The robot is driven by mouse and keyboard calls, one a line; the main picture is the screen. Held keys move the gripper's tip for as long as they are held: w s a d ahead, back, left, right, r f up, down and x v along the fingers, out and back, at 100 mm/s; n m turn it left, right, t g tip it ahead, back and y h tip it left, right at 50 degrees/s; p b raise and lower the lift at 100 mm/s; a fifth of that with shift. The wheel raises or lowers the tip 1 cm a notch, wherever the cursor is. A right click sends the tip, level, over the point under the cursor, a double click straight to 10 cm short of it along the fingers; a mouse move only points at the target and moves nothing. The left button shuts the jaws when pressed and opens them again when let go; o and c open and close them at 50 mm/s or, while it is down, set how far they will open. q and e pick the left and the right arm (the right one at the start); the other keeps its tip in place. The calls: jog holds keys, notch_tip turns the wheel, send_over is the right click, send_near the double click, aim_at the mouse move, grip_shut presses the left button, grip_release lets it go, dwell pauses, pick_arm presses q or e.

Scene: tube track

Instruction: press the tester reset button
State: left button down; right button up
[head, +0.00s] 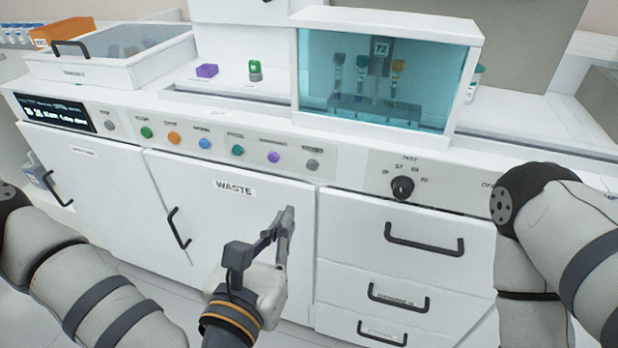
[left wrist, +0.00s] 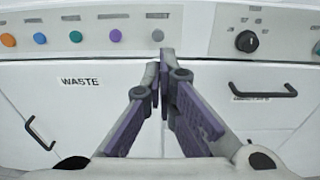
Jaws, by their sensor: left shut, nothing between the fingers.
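A row of round buttons runs along the white front panel; their labels are too small to read, so I cannot tell which is the tester reset. In the head view they include a green (head: 146,132), an orange (head: 174,137), a blue (head: 205,143), a teal (head: 238,151), a purple (head: 274,157) and a grey button (head: 312,164) at the right end. My left gripper (head: 285,217) is shut and empty, below the purple and grey buttons and apart from them. In the left wrist view its fingertips (left wrist: 160,72) point up toward the grey button (left wrist: 157,35). My right gripper is out of view.
A black knob (head: 402,188) sits right of the buttons, above drawers with black handles (head: 424,239). The WASTE door (head: 232,215) is behind my left gripper. A glass-fronted case (head: 384,125) with tubes, a lidded box (head: 110,82) and two small blocks stand on the counter.

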aim_at(314, 167)
pick_arm(q)
jog(key=shift+w, duration=0.1)
jog(key=x, duration=1.3)
jog(key=shift+w+d+f, duration=0.1)
jog(key=shift+w+d, duration=0.05)
jog(key=shift+w, duration=0.25)
